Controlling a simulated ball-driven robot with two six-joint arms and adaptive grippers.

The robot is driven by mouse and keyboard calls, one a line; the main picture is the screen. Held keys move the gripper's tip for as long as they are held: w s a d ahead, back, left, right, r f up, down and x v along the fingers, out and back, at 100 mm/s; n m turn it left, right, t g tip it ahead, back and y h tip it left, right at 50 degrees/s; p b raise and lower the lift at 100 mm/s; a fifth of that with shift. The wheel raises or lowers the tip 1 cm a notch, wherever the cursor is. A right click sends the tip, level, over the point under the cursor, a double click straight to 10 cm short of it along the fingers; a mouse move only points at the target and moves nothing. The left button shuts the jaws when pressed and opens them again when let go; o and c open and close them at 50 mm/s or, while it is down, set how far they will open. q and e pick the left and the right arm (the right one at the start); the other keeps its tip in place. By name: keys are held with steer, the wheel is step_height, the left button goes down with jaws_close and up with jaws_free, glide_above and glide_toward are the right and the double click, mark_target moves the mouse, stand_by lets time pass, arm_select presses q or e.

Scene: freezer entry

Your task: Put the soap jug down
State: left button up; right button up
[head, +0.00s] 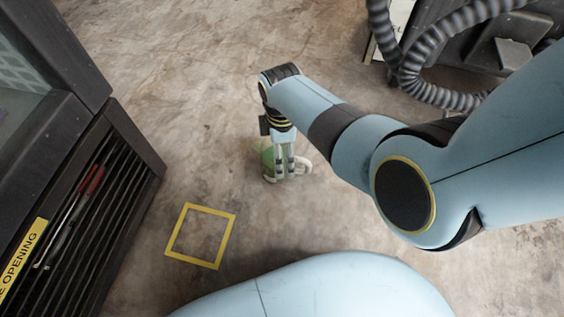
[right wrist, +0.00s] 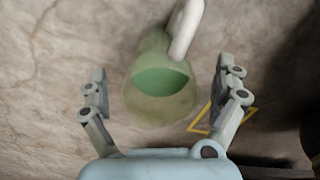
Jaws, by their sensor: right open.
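The soap jug (head: 267,157) is a translucent green vessel with a pale handle, out on the concrete floor area in the middle of the head view. It lies up and to the right of the yellow floor square (head: 181,258). My right gripper (head: 285,172) is over the jug and partly hides it. In the right wrist view the jug (right wrist: 160,82) shows between the spread fingers, with its white handle at the top and green liquid inside. The fingers are open, with a clear gap on the left side. My left gripper is not in view.
A dark cabinet with a slatted grille (head: 95,215) stands at the left, with red-handled tools and a yellow label on it. A ribbed grey hose (head: 410,75) and dark equipment are at the upper right. The floor around the square is clear.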

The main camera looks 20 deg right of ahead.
steer(key=shift+c, duration=0.4)
steer(key=c, duration=1.6)
steer(key=shift+c, duration=0.6)
steer(key=shift+w+r, duration=0.1)
steer(key=shift+r, duration=0.05)
